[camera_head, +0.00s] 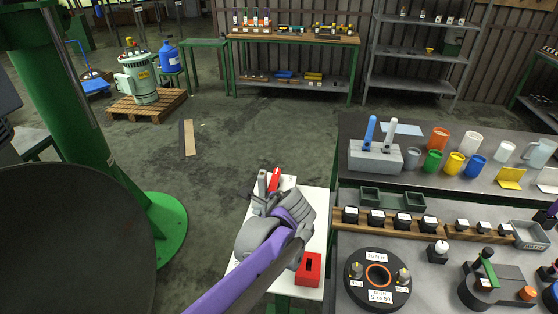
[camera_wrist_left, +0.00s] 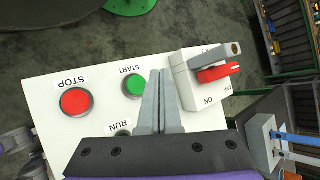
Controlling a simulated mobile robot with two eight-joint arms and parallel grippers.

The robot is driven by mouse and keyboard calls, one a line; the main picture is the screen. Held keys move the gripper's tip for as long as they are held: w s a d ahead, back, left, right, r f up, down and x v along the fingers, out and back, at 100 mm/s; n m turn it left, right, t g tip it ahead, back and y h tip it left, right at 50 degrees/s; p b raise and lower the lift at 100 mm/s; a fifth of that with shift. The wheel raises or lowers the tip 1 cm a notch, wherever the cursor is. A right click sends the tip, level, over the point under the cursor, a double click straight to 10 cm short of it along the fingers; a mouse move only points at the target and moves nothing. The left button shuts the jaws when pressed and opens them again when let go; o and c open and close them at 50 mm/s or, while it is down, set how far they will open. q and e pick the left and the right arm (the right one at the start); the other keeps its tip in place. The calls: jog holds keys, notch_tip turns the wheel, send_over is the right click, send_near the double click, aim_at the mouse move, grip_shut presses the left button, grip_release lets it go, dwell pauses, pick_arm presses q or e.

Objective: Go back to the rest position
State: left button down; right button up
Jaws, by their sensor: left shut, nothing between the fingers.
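My left gripper (camera_head: 278,208) is over the white control panel (camera_head: 318,237) in the head view and hides much of it. In the left wrist view, its two grey fingers (camera_wrist_left: 160,76) are pressed together with nothing between them. They point across the panel between the green START button (camera_wrist_left: 135,84) and the grey switch with a red handle (camera_wrist_left: 218,72), marked ON and OFF. The red STOP button (camera_wrist_left: 76,102) is to the left. The RUN button (camera_wrist_left: 123,133) is partly hidden by the gripper body. I cannot tell whether the fingers touch the panel. My right gripper is not seen.
A red box (camera_head: 309,269) stands at the panel's near right corner. The workbench (camera_head: 345,140) to the right is crowded with coloured cups, a grey block with blue and white handles (camera_head: 376,158) and a round black fixture (camera_head: 378,301). A green column (camera_head: 75,110) stands left; the floor between is open.

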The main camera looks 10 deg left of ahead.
pick_arm(q)
jog(key=s+a+f+n+h, duration=0.1)
jog(key=s+n, duration=0.2)
jog(key=s, duration=0.2)
jog(key=s+a+f+n+g+h, duration=0.1)
jog(key=s+a+n, duration=0.1)
jog(key=s, duration=0.3)
jog(key=s+a+f+n+h, duration=0.1)
jog(key=s+a+n, duration=0.1)
jog(key=s+n, duration=0.3)
jog(key=shift+s+f+g, duration=0.2)
jog(key=shift+g, duration=0.1)
jog(key=s+d+f+n+h, duration=0.1)
jog(key=s+f+n+h, duration=0.2)
jog(key=s+n, duration=0.6)
jog(key=shift+s+f, duration=0.5)
jog(key=shift+f, duration=0.4)
jog(key=shift+r, duration=0.1)
dwell(0.6)
